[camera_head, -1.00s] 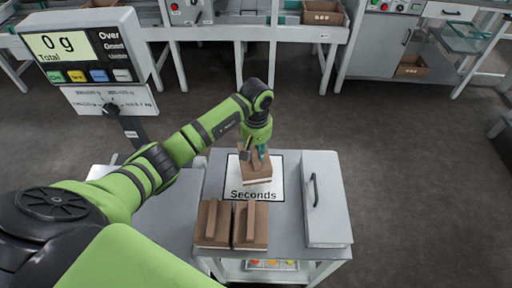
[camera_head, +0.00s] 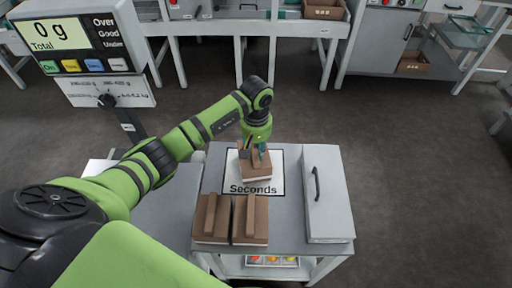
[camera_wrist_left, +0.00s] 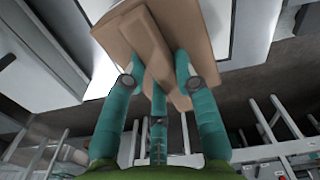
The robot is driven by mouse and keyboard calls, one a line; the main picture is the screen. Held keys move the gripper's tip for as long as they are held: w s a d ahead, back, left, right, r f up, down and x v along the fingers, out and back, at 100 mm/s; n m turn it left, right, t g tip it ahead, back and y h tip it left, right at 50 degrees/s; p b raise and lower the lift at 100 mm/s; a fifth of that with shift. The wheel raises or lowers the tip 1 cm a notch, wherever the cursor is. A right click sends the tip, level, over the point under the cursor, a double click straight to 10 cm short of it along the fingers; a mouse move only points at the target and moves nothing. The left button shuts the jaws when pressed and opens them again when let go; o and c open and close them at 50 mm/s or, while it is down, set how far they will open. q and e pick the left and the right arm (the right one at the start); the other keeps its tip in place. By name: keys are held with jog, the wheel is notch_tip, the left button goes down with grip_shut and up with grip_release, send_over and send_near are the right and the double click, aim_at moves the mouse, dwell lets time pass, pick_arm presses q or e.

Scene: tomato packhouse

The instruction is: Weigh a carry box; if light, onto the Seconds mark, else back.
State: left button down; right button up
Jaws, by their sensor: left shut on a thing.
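My left gripper (camera_head: 254,151) is shut on the raised handle of a brown carry box (camera_head: 257,170). The box is at the upper half of the white Seconds mark (camera_head: 232,180); I cannot tell for sure whether it touches the mark. In the left wrist view the teal fingers (camera_wrist_left: 158,78) straddle the handle of the box (camera_wrist_left: 192,22). Two more carry boxes (camera_head: 211,222) (camera_head: 250,222) stand side by side below the mark. The scale display (camera_head: 50,34) at the upper left reads 0 g. My right gripper is out of view.
A grey case with a black handle (camera_head: 327,205) lies right of the mark on the grey table (camera_head: 283,240). A shelf below holds a tray with red and yellow items (camera_head: 271,260). My left arm covers the table's left part. Benches stand beyond open floor.

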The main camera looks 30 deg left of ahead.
pick_arm(q)
jog(key=shift+f+b, duration=0.3)
jog(key=shift+b, duration=0.1)
jog(key=c, duration=0.9)
grip_release()
jog(key=c, duration=0.3)
jog(key=shift+r, duration=0.1)
jog(key=shift+r+p, duration=2.15)
jog(key=shift+r, duration=1.3)
jog(key=shift+s+f, duration=0.1)
jog(key=shift+s, duration=0.05)
